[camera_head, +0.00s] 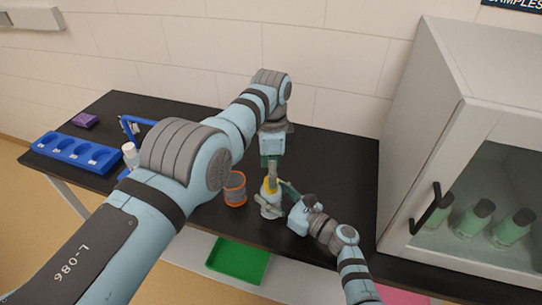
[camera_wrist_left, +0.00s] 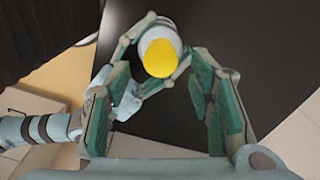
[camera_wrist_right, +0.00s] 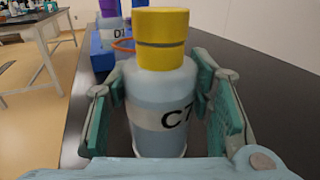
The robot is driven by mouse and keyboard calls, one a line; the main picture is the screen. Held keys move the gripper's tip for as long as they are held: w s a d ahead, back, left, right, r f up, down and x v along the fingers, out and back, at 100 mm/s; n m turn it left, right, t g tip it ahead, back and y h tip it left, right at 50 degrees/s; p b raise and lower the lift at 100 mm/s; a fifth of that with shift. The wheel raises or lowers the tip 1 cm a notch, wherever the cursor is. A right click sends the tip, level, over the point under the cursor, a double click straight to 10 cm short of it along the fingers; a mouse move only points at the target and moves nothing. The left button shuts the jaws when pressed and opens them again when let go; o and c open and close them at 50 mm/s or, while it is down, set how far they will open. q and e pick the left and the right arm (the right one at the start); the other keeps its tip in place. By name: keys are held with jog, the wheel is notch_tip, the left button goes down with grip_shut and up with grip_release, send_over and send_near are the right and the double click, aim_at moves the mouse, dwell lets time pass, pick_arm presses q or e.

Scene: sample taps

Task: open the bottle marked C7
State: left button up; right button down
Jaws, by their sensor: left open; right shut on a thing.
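The bottle marked C7 (camera_wrist_right: 160,110) stands upright in the right wrist view. It is a pale blue bottle with a white label and a yellow cap (camera_wrist_right: 161,38) seated on top. My right gripper (camera_head: 272,203) is shut around the bottle body, one finger on each side. My left gripper (camera_head: 272,176) points down from above, over the cap. In the left wrist view its open fingers (camera_wrist_left: 165,95) are apart, with the yellow cap (camera_wrist_left: 160,58) beyond them and not gripped. In the head view the bottle is partly hidden by my grippers.
An orange-rimmed grey container (camera_head: 235,190) stands just left of the bottle. A blue rack (camera_head: 75,152), purple box (camera_head: 85,120) and white bottle (camera_head: 130,156) are farther left. A cabinet (camera_head: 455,130) with green bottles stands right. A green bin (camera_head: 238,261) sits below the black table (camera_head: 340,165).

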pick_arm(q)
jog(key=shift+f, duration=1.55)
pick_arm(e)
jog(key=shift+f, duration=0.1)
pick_arm(q)
grip_shut()
jog(key=n, duration=0.6)
jog(key=shift+n, duration=0.4)
jog(key=n, duration=0.3)
jog(key=shift+n, duration=0.3)
jog(key=n, duration=0.6)
jog(key=shift+s, duration=0.1)
jog(key=shift+r, duration=0.2)
jog(key=shift+r, duration=0.95)
